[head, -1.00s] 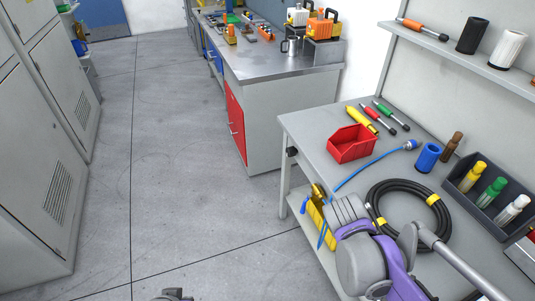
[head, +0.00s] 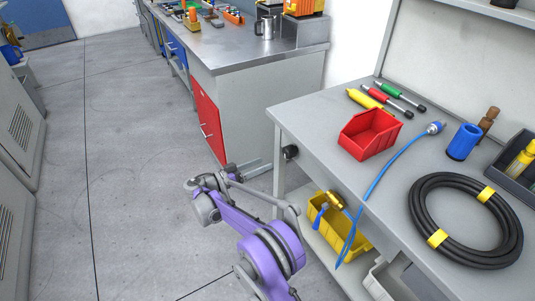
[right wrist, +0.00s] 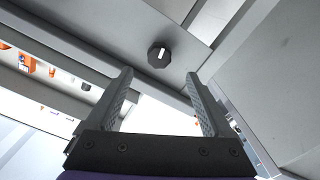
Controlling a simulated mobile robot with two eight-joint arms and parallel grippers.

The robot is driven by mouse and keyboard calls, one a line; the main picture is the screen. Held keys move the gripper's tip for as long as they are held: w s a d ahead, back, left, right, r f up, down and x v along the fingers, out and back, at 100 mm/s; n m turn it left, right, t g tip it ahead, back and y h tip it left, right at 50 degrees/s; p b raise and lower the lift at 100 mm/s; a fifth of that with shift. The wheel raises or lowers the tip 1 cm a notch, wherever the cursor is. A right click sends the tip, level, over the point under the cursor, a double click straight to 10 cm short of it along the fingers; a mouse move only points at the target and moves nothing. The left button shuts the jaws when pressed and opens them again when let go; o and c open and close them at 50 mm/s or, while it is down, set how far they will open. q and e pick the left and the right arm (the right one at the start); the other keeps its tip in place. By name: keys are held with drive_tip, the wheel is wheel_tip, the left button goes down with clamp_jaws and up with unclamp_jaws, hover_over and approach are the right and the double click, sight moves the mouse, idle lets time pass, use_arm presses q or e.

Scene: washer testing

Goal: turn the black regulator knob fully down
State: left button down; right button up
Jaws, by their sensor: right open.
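The black regulator knob (head: 290,152) sticks out of the end face of the right workbench, just under its top. In the right wrist view the knob (right wrist: 158,54) is a dark ridged disc with a pale mark on its face. It appears beyond the fingertips, roughly centred between them. My right gripper (head: 262,168) is to the left of the knob, close to the bench leg. In the right wrist view my right gripper (right wrist: 158,73) is open, with nothing between its fingers. My left gripper is out of view.
On the workbench top (head: 320,110) are a red bin (head: 369,133), a blue hose (head: 395,165) and a coiled black hose (head: 465,220). A yellow bin (head: 340,230) sits on the shelf below. A cabinet with a red door (head: 208,117) stands behind. The floor at left is clear.

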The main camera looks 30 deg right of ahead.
sight(285, 154)
drive_tip(key=d, duration=0.3)
drive_tip(key=d+b, duration=0.1)
drive_tip(key=d, duration=0.6)
drive_tip(key=shift+w+d, duration=0.3)
drive_tip(key=shift+w, duration=0.1)
clamp_jaws()
